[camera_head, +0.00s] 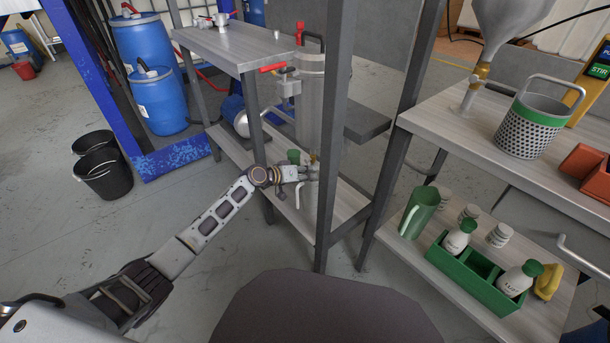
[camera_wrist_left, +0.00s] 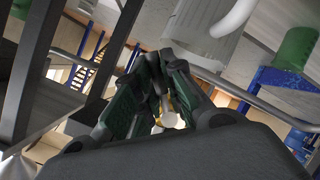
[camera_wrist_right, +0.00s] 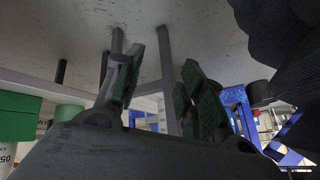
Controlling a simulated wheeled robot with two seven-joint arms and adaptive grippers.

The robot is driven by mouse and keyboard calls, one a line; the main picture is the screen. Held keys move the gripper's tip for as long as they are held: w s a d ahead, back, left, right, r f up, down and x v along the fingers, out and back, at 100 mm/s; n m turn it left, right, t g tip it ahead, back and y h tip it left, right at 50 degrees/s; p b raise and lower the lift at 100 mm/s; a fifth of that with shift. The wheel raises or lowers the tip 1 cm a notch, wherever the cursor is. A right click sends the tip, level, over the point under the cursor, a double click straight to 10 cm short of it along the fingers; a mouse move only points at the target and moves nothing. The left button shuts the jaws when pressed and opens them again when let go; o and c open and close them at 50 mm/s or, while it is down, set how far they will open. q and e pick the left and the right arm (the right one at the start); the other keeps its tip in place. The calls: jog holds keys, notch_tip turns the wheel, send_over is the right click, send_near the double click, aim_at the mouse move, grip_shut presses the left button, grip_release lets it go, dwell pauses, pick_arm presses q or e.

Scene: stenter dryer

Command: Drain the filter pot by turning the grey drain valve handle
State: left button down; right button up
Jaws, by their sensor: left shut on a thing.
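The filter pot (camera_head: 310,105) is a tall grey upright cylinder behind a dark frame post in the head view. My left gripper (camera_head: 300,173) is at the pot's lower end, by the drain fitting. In the left wrist view, my left gripper (camera_wrist_left: 160,100) has its fingers drawn together on the drain valve. A small brass and pale part (camera_wrist_left: 170,115) shows between the fingers; most of the grey handle is hidden by them. My right gripper (camera_wrist_right: 165,85) is open and empty in the right wrist view, and is out of the head view.
Dark frame posts (camera_head: 337,120) stand close to the left gripper. A red-handled valve (camera_head: 273,68) sits higher beside the pot. At right, a bench (camera_head: 440,120) holds a perforated basket (camera_head: 530,128), with a green crate (camera_head: 478,285) on its lower shelf.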

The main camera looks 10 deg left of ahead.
pick_arm(q)
jog(key=shift+s+d+r+n+h, duration=0.1)
jog(key=shift+r+n+h, duration=0.1)
jog(key=shift+n, duration=0.15)
jog(key=shift+d+r+n+h, duration=0.1)
jog(key=shift+n+h, duration=0.1)
jog(key=shift+n, duration=0.15)
jog(key=n, duration=0.1)
jog(key=r+n+g+h, duration=0.1)
jog(key=n+h, duration=0.1)
jog(key=shift+s+d+r, duration=0.25)
jog(key=shift+d, duration=0.05)
jog(key=shift+r+n, duration=0.15)
jog(key=shift+n, duration=0.15)
jog(key=shift+r+n+h+p, duration=0.45)
jog(key=shift+n+h, duration=0.25)
jog(key=shift+n, duration=0.2)
jog(key=shift+s, duration=0.1)
pick_arm(e)
jog(key=shift+r, duration=0.85)
pick_arm(q)
jog(key=shift+g, duration=0.3)
pick_arm(e)
jog(key=shift+s+d, duration=0.1)
jog(key=shift+s, duration=0.05)
jog(key=shift+s+d+f, duration=0.1)
jog(key=shift+f, duration=0.05)
